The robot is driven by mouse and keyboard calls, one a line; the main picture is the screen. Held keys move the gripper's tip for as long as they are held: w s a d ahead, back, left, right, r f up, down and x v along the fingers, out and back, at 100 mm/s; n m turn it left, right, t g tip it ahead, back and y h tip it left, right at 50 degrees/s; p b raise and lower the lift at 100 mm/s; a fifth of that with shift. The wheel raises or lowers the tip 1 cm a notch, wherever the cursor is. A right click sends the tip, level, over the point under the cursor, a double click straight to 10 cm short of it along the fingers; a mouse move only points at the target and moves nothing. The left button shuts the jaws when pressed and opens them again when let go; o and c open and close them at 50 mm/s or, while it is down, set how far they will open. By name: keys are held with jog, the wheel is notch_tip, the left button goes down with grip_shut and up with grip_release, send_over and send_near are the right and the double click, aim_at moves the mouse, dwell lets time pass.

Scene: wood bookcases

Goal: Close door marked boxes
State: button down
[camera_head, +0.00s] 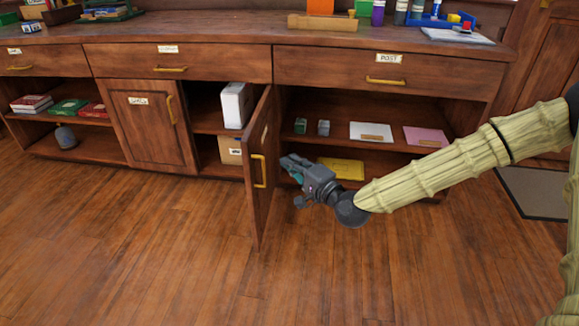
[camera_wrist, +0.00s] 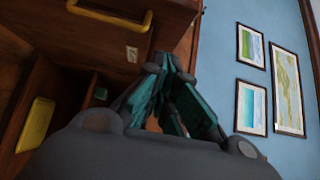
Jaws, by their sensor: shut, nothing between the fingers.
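A wooden cabinet door (camera_head: 260,165) stands swung open, nearly edge-on, in the middle of the head view. It has a yellow handle (camera_head: 259,170) on the side facing right and a small pale label (camera_head: 264,134) too small to read. My gripper (camera_head: 284,168) is shut and empty, to the right of the door and close to its handle side. I cannot tell whether it touches the door. In the wrist view the closed fingers (camera_wrist: 160,62) point up toward a wood front with a yellow handle (camera_wrist: 110,14).
Behind the door, the open compartment holds a white box (camera_head: 236,105) and a brown box (camera_head: 230,150). A closed door (camera_head: 150,125) is to its left. Open shelves (camera_head: 330,105) with small items are on the right. The wooden floor (camera_head: 150,245) in front is clear.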

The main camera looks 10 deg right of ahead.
jog(key=b, duration=0.3)
send_near(253, 142)
jog(key=w+d, duration=0.2)
jog(key=shift+w+a+b, duration=0.25)
jog(key=shift+w+a, duration=0.05)
jog(key=shift+a, duration=0.4)
jog(key=shift+w+a+b, duration=0.25)
jog(key=shift+a+b, duration=0.05)
jog(key=shift+a, duration=0.45)
jog(key=shift+w+a+b, duration=0.25)
jog(key=shift+w+a, duration=0.05)
jog(key=shift+a, duration=0.4)
jog(key=shift+r, duration=0.1)
